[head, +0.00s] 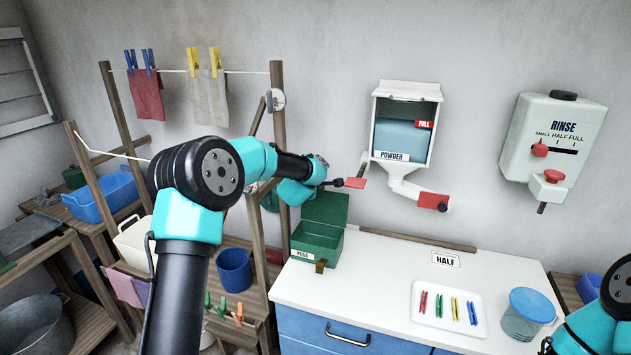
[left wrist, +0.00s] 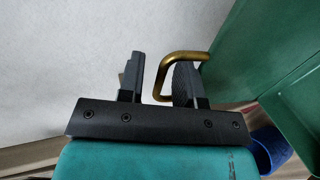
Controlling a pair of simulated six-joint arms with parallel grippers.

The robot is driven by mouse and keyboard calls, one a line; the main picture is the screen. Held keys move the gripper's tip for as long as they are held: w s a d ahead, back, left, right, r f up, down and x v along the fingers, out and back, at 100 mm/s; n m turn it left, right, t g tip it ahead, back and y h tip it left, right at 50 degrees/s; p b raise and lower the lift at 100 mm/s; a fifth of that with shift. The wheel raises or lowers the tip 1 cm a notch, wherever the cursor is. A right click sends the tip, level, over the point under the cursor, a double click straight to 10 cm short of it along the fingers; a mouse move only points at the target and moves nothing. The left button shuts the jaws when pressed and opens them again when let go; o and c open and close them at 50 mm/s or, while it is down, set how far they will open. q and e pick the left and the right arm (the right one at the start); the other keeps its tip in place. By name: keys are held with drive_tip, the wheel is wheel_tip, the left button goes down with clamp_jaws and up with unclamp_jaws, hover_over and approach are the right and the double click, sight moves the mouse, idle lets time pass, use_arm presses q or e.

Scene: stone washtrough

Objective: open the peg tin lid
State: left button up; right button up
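The green peg tin (head: 312,252), labelled PEGS, sits at the left end of the white counter. Its green lid (head: 325,208) stands raised at the back, and the inside shows. A brass clasp hangs at the tin's front. In the left wrist view, the fingers of my left gripper (left wrist: 160,82) are apart, with part of a brass loop handle (left wrist: 183,55) between them. Green lid (left wrist: 245,50) surfaces fill the right side there. In the head view my left gripper is hidden behind my arm. My right arm shows at the lower right; its fingers are unclear.
A white tray (head: 425,322) with several coloured pegs and a blue-lidded tub (head: 525,315) stand on the counter. A powder dispenser (head: 403,130) and a rinse tank (head: 553,140) hang on the wall. A wooden rack with a blue bucket (head: 234,272) is left.

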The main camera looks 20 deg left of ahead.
use_arm(q)
drive_tip(key=v, duration=1.7)
drive_tip(key=shift+s, duration=0.15)
drive_tip(key=s+f+m+g, duration=0.2)
drive_tip(key=s+f+m, duration=0.3)
drive_tip(key=f, duration=0.4)
drive_tip(key=s+d+f+m+g+h, duration=0.1)
drive_tip(key=s+f+m+g, duration=0.1)
drive_tip(key=s+f+m, duration=0.3)
drive_tip(key=s+f+m+g+h, duration=0.1)
drive_tip(key=s+f+m, duration=0.4)
drive_tip(key=f, duration=0.8)
drive_tip(key=shift+s+d+f+m+g, duration=0.2)
drive_tip(key=shift+s+f+m+g, duration=0.1)
drive_tip(key=shift+s+g, duration=0.3)
drive_tip(key=s+d+f+g+h, duration=0.1)
drive_tip(key=s+d+f+g, duration=0.2)
drive_tip(key=s+f, duration=0.4)
drive_tip(key=s+d+f+g+h, duration=0.1)
drive_tip(key=s+d+f+g, duration=0.2)
drive_tip(key=s+f, duration=0.4)
wheel_tip(320, 180, down, 3)
drive_tip(key=shift+s+d+r+m+g, duration=0.1)
drive_tip(key=shift+s+d+m+g, duration=0.25)
drive_tip(key=shift+g, duration=0.25)
